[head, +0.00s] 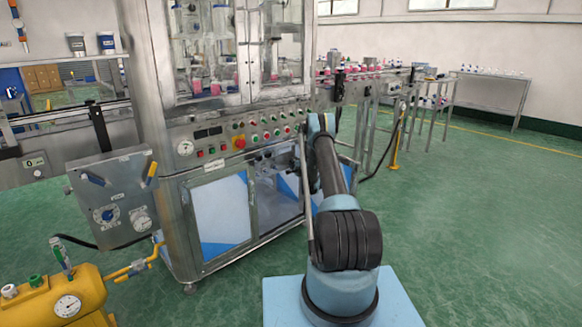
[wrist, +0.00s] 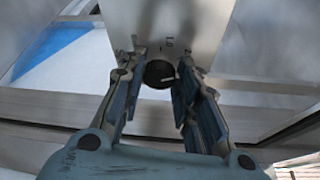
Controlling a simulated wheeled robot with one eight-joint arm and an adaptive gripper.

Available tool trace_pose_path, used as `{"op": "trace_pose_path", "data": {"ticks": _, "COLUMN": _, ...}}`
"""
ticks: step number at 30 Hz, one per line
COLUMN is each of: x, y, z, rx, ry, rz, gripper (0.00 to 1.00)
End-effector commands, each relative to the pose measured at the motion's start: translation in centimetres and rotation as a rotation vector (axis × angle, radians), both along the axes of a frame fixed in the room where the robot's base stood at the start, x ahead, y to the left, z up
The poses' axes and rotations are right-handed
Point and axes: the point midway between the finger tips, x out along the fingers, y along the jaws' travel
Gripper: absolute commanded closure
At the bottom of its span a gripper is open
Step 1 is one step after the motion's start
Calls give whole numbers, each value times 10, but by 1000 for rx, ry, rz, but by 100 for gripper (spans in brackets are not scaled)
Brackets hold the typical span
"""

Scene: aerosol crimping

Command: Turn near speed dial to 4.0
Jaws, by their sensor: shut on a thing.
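The near speed dial (wrist: 158,73) is a small round black knob with a short pale mark, on a grey metal panel in the wrist view. My gripper (wrist: 161,62) has one finger on each side of it and is shut on it. Small dark print (wrist: 168,43) shows on the panel just above the knob, too small to read. In the head view, my own arm hides the gripper and this dial, in front of the right part of the machine.
The steel crimping machine (head: 222,128) with its row of buttons stands ahead. A grey control box (head: 121,232) and a yellow tank (head: 38,300) are at left. A conveyor (head: 367,76) with bottles runs right. The green floor at right is open.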

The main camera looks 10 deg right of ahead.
Motion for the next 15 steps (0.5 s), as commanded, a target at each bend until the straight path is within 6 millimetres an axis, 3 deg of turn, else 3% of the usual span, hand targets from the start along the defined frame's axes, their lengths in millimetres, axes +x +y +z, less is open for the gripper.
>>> {"op": "trace_pose_path", "data": {"ticks": 15, "x": 0, "y": -6, "z": 2, "rx": 262, "ry": 194, "rz": -6, "gripper": 95}}
